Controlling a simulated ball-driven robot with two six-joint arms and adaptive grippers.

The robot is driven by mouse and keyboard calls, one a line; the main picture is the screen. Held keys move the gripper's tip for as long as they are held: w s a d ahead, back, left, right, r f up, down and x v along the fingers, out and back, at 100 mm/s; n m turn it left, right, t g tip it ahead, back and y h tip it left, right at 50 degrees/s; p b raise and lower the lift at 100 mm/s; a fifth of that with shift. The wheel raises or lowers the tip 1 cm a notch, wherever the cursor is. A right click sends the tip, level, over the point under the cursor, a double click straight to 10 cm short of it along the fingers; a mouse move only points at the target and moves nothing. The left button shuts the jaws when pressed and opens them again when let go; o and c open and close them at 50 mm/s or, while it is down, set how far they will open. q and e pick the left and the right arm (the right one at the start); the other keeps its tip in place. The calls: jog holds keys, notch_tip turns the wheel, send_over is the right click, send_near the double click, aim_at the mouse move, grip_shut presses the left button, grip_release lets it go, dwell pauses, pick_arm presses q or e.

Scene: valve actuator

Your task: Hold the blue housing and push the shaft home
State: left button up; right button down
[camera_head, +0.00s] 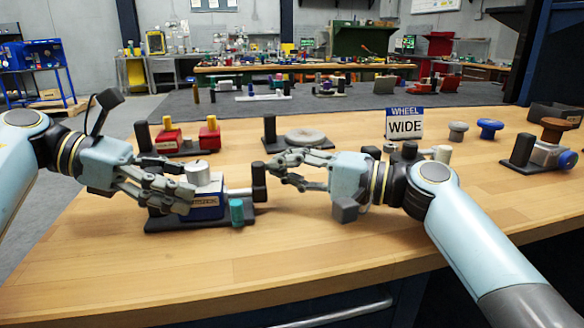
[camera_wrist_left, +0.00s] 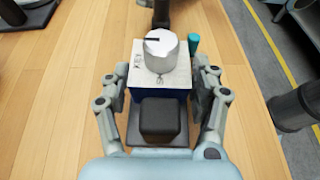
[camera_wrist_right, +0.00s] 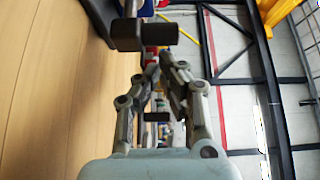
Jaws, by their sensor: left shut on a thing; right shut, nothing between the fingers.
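The blue housing (camera_head: 206,209) sits on a dark base (camera_head: 160,224) with a silver knob (camera_head: 197,172) on top. My left gripper (camera_head: 188,196) is shut on its sides; the left wrist view shows the housing's pale top (camera_wrist_left: 140,76) between the fingers. My right gripper (camera_head: 278,170) is shut and empty, just right of that cylinder, with a small gap. In the right wrist view the cylinder (camera_wrist_right: 143,35) lies beyond the fingertips (camera_wrist_right: 161,74).
A teal peg (camera_head: 236,212) stands at the base's front right. Behind are a red two-block unit (camera_head: 170,139) and a round grey plate (camera_head: 305,137). A sign reading WHEEL WIDE (camera_head: 404,124) stands behind my right arm. The front of the table is clear.

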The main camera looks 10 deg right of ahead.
aim_at(258, 170)
pick_arm(q)
jog(key=shift+s+f, duration=0.1)
jog(key=shift+f, duration=0.25)
pick_arm(e)
jog(key=shift+a, duration=0.1)
jog(key=a, duration=0.4)
jog(key=shift+w, duration=0.15)
